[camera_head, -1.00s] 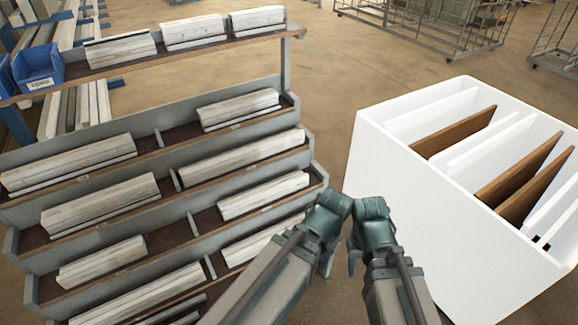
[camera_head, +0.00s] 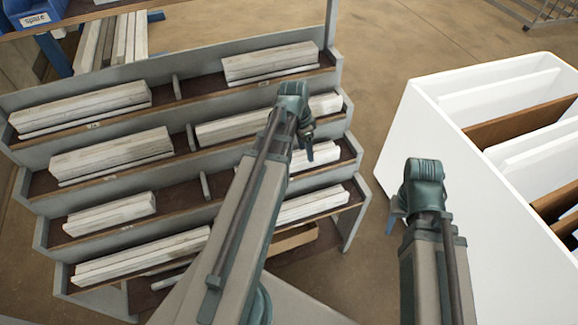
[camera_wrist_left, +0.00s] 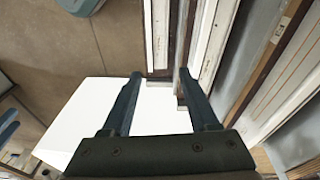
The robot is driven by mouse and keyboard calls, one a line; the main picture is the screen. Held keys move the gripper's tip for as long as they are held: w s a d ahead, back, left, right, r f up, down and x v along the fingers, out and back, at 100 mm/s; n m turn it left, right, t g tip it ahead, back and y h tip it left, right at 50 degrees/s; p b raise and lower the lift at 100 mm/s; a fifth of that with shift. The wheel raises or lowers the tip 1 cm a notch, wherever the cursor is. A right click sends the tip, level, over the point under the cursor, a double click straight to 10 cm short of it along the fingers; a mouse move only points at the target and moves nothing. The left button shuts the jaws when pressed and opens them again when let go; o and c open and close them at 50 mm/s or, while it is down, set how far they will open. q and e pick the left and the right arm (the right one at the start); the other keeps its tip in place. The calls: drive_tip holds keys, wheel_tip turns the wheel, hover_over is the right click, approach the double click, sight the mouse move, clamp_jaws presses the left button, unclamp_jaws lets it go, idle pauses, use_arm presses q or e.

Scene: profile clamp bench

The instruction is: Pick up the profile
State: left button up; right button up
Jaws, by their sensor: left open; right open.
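Several whitish profiles lie in bundles on the stepped rack, such as one at the upper right (camera_head: 270,62), one at the left (camera_head: 110,152) and one low down (camera_head: 140,256). Which one the task means I cannot tell. My left gripper (camera_head: 308,145) is over the right part of the rack, in front of a profile (camera_head: 322,154) that my arm partly hides. In the left wrist view its two fingers (camera_wrist_left: 160,82) are apart and empty, with the ends of long white profiles (camera_wrist_left: 210,45) just beyond them. My right gripper (camera_head: 393,215) points down beside the white bin, its fingers mostly hidden.
The grey rack (camera_head: 348,205) has several tiers with small dividers (camera_head: 177,88). A white bin (camera_head: 425,150) with upright white and brown panels stands at the right. A blue box (camera_head: 32,12) is at the upper left. Bare floor lies between rack and bin.

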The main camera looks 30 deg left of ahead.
use_arm(q)
drive_tip(key=a+m+t, duration=0.1)
drive_tip(key=a, duration=1)
drive_tip(key=b+x, duration=0.8)
drive_tip(key=x, duration=0.1)
drive_tip(key=shift+w+d+b, duration=0.25)
drive_tip(key=shift+w+b, duration=0.1)
drive_tip(key=shift+b, duration=0.05)
drive_tip(key=shift+d+f, duration=0.1)
drive_tip(key=shift+f, duration=0.05)
drive_tip(key=shift+f, duration=0.1)
drive_tip(key=b+x, duration=0.5)
drive_tip(key=shift+d, duration=0.3)
clamp_jaws()
